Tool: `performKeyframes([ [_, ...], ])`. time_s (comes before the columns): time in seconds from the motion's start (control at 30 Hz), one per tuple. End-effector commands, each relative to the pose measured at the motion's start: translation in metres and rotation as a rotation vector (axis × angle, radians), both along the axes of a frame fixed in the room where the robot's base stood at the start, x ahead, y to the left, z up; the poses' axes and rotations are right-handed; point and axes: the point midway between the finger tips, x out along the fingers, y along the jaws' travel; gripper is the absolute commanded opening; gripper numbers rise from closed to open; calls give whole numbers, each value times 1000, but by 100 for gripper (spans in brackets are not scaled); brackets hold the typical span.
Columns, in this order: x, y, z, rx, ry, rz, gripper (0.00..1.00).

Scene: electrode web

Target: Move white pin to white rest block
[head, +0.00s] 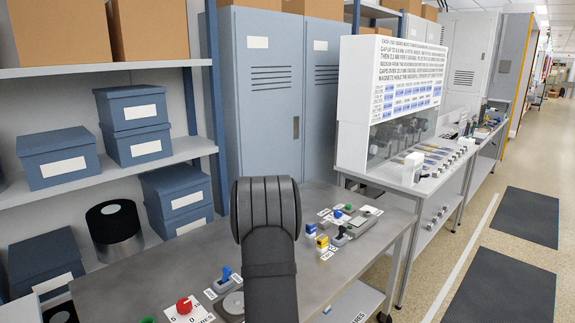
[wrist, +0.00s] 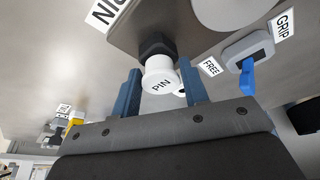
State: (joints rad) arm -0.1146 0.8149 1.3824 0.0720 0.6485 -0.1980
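The white pin (wrist: 160,82), marked PIN on its end, sits in a black hex collar (wrist: 157,46) on a dark grey plate in the wrist view. The two blue fingers of my gripper (wrist: 161,82) stand on either side of it. They look close to its sides, but I cannot tell whether they press on it. In the head view my dark arm hides the fingers and the pin.
A blue toggle switch (wrist: 247,72) with labels FREE and GRIP is close to the right finger. A shelf with blue boxes is at the left.

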Motion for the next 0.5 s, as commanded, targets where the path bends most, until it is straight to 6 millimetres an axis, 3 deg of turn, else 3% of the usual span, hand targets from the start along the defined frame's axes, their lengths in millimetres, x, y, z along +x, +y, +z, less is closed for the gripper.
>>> performKeyframes([
  [0.03, 0, 0, 0, 0, 0, 0, 30],
  [0.13, 0, 0, 0, 0, 0, 0, 11],
  [0.17, 0, 0, 0, 0, 0, 0, 9],
  [0.5, 0, 0, 3, 0, -1, 0, 9],
])
